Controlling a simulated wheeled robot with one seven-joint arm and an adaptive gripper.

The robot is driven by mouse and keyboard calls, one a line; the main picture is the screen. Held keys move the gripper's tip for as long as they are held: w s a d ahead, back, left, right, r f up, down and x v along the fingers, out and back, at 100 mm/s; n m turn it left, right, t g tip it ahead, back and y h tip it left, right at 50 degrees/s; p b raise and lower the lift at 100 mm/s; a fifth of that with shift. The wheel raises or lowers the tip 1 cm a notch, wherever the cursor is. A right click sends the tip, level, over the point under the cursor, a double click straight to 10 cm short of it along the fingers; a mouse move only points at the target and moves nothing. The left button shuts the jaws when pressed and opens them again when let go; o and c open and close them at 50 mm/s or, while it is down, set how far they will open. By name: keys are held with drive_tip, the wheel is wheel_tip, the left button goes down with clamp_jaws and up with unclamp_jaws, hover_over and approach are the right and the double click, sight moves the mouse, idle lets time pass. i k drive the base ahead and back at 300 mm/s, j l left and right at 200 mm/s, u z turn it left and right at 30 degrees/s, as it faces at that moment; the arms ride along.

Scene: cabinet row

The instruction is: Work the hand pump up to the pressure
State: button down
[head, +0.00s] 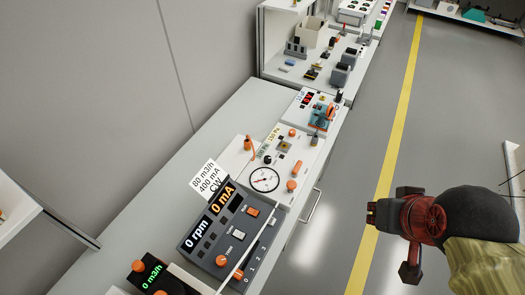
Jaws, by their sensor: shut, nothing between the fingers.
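A round white pressure gauge (265,179) with a dark rim lies on a white panel on the cabinet row, left of centre. An orange bar-like handle (297,167) and an orange knob (291,185) are to its right. An orange upright piece (249,145) stands on the panel's far left. Which of these parts is the pump's lever I cannot tell. The gauge needle is too small to read. My gripper (371,212) is over the floor at the right, shut and empty, pointing left and clear of the cabinets.
A grey control box (222,229) showing 0 rpm and 0 mA stands nearer, with a white card above it. A thin pale rod (248,249) crosses its right side. Shelves (330,50) with small items stand beyond. Open grey floor (325,225) lies between cabinets and gripper.

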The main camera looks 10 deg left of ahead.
sight(291, 185)
drive_tip(key=i+l, duration=0.15)
drive_tip(key=l, duration=0.25)
drive_tip(key=i+l, duration=0.2)
drive_tip(key=l, duration=0.15)
drive_tip(key=i+l, duration=0.15)
drive_tip(key=l, duration=0.25)
drive_tip(key=i+l, duration=0.2)
drive_tip(key=l, duration=0.2)
drive_tip(key=u, duration=2.25)
